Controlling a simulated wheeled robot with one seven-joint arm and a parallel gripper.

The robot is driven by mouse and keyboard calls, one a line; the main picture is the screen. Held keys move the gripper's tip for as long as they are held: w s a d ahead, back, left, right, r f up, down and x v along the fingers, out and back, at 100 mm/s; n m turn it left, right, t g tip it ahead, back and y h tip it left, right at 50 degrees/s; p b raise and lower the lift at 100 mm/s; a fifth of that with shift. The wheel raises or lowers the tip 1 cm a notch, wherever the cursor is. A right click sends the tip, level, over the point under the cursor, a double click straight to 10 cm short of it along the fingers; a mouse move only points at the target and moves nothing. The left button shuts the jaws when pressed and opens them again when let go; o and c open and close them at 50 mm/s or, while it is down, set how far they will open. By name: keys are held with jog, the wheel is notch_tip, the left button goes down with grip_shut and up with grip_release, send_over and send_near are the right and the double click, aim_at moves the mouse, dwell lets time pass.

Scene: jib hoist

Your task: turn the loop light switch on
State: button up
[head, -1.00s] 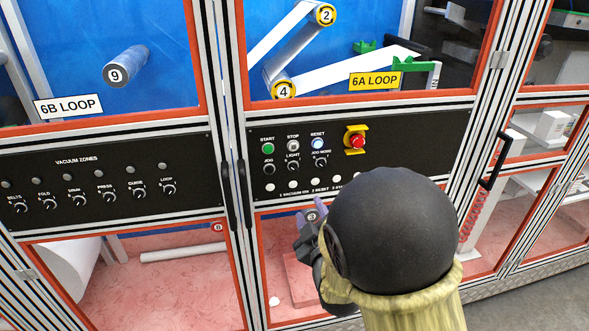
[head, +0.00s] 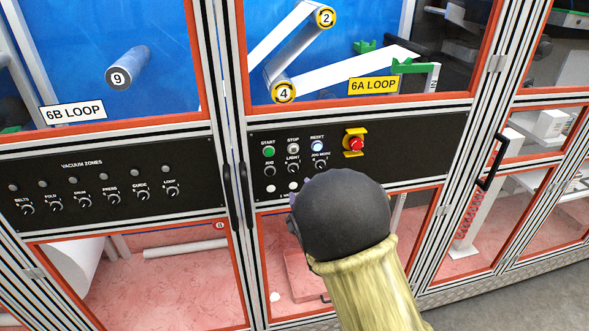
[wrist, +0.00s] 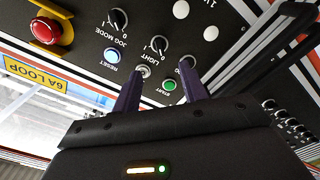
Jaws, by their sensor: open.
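The LIGHT switch (head: 292,168) is a small black rotary knob on the dark control panel below the 6A LOOP sign, between the JOG and JOG MODE knobs. In the wrist view, where the panel appears upside down, the LIGHT knob (wrist: 158,44) lies just beyond the gap between my fingertips. It has a white pointer mark. My gripper (wrist: 158,70) is open and empty, with one dark purple finger on each side of the gap. The right finger partly covers the JOG knob. No contact with the LIGHT knob shows.
Near the LIGHT knob are the green START button (head: 268,152), lit RESET button (head: 317,146), JOG MODE knob (head: 320,164) and red emergency stop (head: 355,144). Black door handles (head: 243,190) stand at the panel's left. The VACUUM ZONES panel (head: 85,190) is farther left.

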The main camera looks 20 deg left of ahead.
aim_at(294, 172)
jog(key=p+x, duration=0.3)
jog(key=x, duration=0.4)
jog(key=shift+w+a, duration=0.1)
jog(key=shift+w, duration=0.1)
jog(key=shift+w+a, duration=0.4)
jog(key=shift+w, duration=0.2)
jog(key=shift+c, duration=0.4)
grip_shut()
jog(key=shift+f, duration=0.1)
